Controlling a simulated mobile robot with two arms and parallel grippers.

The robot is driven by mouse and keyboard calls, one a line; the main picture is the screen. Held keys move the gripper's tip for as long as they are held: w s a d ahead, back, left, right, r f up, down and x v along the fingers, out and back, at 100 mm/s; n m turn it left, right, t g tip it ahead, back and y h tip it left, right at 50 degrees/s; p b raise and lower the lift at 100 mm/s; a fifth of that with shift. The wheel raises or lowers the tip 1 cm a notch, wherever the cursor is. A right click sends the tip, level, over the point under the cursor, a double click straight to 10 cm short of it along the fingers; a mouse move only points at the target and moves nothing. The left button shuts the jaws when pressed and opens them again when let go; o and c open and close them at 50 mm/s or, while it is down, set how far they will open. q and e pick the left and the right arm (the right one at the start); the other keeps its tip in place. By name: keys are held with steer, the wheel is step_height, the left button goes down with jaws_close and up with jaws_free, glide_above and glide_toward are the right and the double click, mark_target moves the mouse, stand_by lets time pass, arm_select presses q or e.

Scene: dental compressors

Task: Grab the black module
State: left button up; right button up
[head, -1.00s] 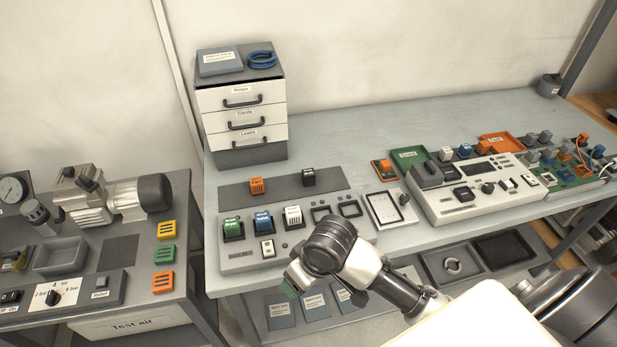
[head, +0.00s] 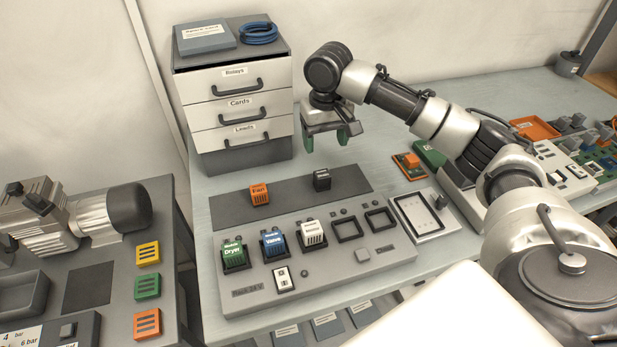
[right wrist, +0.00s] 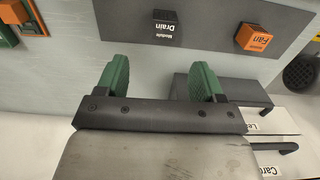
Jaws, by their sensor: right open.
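The black module (head: 322,180) stands on a dark grey mat (head: 290,199), to the right of the orange Fan module (head: 259,194). In the right wrist view the black module (right wrist: 167,26) reads "Module Drain" and lies beyond the fingertips, roughly between them. My right gripper (head: 327,142) is above the table behind the mat, pointing down. Its green fingers are apart with nothing between them, and they show in the right wrist view (right wrist: 158,78). My left gripper is not in view.
A panel (head: 330,262) in front of the mat holds green, blue and white modules beside two empty sockets. A drawer cabinet (head: 238,95) stands close left of my right gripper. A small orange block (head: 408,162) sits to the right.

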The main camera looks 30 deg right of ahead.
mark_target(323, 173)
steer(key=shift+d+f, duration=0.1)
steer(key=shift+f, duration=0.25)
steer(key=f, duration=0.1)
steer(key=s+f, duration=0.1)
steer(key=f, duration=0.1)
steer(key=shift+s+f, duration=0.1)
steer(key=shift+f, duration=0.4)
steer(key=shift+w+f, duration=0.2)
steer(key=shift+f, duration=0.1)
steer(key=f, duration=0.2)
steer(key=a+f, duration=0.1)
steer(key=f, duration=0.1)
steer(key=shift+f+p, duration=0.15)
steer(key=shift+p, duration=0.15)
steer(key=shift+w+f, duration=0.1)
steer(key=shift+f, duration=0.15)
steer(key=shift+c, duration=1.6)
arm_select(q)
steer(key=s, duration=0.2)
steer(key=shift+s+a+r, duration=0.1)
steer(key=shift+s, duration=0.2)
arm_select(e)
steer(key=c, duration=0.7)
